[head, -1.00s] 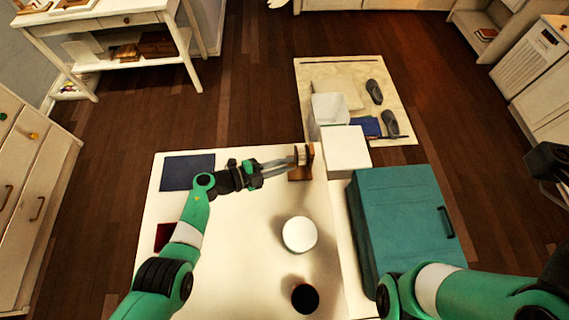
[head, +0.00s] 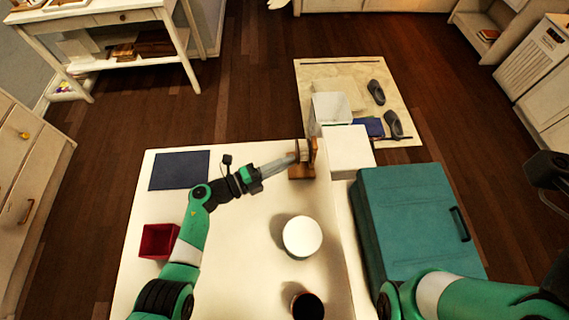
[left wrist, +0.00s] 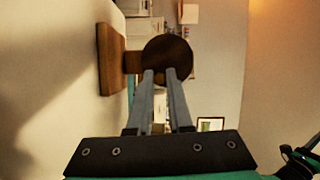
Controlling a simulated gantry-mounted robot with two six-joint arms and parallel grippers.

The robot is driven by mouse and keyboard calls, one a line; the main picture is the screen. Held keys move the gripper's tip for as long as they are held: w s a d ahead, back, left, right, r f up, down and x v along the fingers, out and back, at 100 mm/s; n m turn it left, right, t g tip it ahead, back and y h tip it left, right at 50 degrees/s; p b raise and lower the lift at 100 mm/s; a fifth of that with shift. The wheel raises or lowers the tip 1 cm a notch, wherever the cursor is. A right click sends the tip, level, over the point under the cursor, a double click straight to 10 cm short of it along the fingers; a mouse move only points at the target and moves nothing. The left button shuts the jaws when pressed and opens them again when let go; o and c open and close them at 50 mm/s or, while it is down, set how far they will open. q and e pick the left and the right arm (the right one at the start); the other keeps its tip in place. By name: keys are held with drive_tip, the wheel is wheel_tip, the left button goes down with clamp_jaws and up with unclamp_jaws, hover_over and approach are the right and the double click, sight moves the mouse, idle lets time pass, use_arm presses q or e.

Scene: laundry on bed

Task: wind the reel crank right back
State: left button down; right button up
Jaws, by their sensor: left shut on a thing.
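The reel stands at the far edge of the white table; its wooden base and upright (head: 302,171) show in the head view. In the left wrist view its round dark brown disc (left wrist: 167,52) faces me, with the wooden base (left wrist: 110,60) to the left. My left gripper (head: 295,158) reaches the reel from the left, and its fingers are shut at the crank side. The fingertips (left wrist: 165,76) overlap the disc in the left wrist view. They hide the crank grip between them. Dark parts of my right arm show at the right edge, but its jaws cannot be made out.
A white box (head: 348,150) stands just right of the reel. A white round object (head: 302,237) and a dark cup (head: 307,305) stand nearer. A red box (head: 159,241) and blue mat (head: 180,170) lie left. A teal case (head: 415,225) is at right.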

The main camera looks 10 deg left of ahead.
idle(0.3)
use_arm(q)
drive_tip(key=c, duration=0.8)
unclamp_jaws()
drive_tip(key=shift+c, duration=0.2)
drive_tip(key=shift+r, duration=0.15)
drive_tip(key=s+d+r+p, duration=0.1)
drive_tip(key=s+r+p, duration=1.1)
drive_tip(key=s+p, duration=0.1)
drive_tip(key=shift+s+d+r, duration=0.25)
drive_tip(key=shift+s+r, duration=0.1)
drive_tip(key=shift+s, duration=0.15)
